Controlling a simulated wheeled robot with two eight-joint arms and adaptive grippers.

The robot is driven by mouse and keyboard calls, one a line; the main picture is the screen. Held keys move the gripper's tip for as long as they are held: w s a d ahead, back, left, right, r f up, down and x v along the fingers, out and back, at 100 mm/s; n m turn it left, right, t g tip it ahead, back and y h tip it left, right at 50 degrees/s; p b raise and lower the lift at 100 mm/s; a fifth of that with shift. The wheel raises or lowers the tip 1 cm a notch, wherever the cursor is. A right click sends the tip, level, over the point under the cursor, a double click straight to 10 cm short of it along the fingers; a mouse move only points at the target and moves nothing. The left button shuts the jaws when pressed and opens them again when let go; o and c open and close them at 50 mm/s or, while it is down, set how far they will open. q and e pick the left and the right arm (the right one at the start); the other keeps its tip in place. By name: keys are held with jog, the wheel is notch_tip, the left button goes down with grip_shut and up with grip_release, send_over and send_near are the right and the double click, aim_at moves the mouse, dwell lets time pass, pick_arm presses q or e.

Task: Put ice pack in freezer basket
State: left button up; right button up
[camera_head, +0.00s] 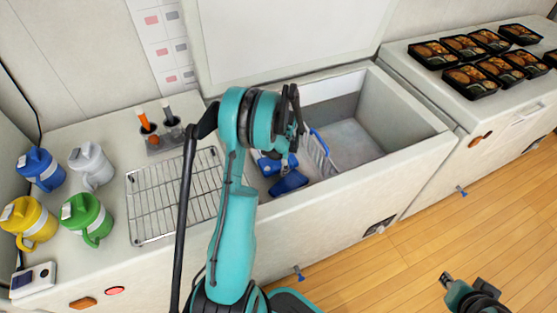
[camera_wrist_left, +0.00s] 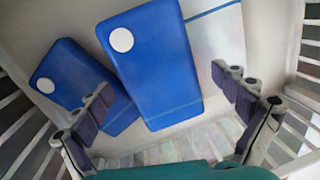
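Two flat blue ice packs lie on a pale floor in the open chest freezer (camera_head: 415,128). The larger-looking pack (camera_wrist_left: 155,60) is in the middle of the left wrist view, and the other pack (camera_wrist_left: 72,70) is left of it. In the head view, one blue pack (camera_head: 288,182) shows below my left gripper. The white slatted freezer basket (camera_head: 320,158) has a blue handle; slatted walls (camera_wrist_left: 20,125) flank the packs. My left gripper (camera_head: 292,118) points down above them, fingers (camera_wrist_left: 165,90) apart and empty. My right gripper (camera_head: 446,279) is at the lower right, its fingers unclear.
A wire rack (camera_head: 150,210) lies left of the freezer opening. Blue, white, yellow and green mugs (camera_head: 88,215) stand farther left. A holder with orange and grey-handled tools (camera_head: 165,138) is behind the rack. Several bento trays (camera_head: 470,80) sit on the right counter. The freezer lid (camera_head: 280,40) stands open.

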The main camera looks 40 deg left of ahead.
pick_arm(q)
jog(key=shift+r, duration=0.1)
jog(key=s+d+r+n+t+p, duration=0.15)
jog(key=d+r, duration=0.25)
jog(key=r, duration=0.5)
jog(key=d+r+g+p, duration=0.1)
jog(key=d+r+p, duration=0.2)
jog(key=r, duration=0.6)
jog(key=s+d+r+n+t+h, duration=0.1)
jog(key=s+d+r+n+t, duration=0.1)
jog(key=s+d+r, duration=0.3)
jog(key=s+d+r+n+t, duration=0.3)
jog(key=s+d, duration=0.7)
jog(key=d, duration=0.5)
notch_tip(320, 180, up, 2)
jog(key=shift+s+r+t+h, duration=0.1)
jog(key=shift+s+t+h, duration=0.3)
jog(key=shift+t, duration=0.15)
jog(key=shift+n, duration=0.25)
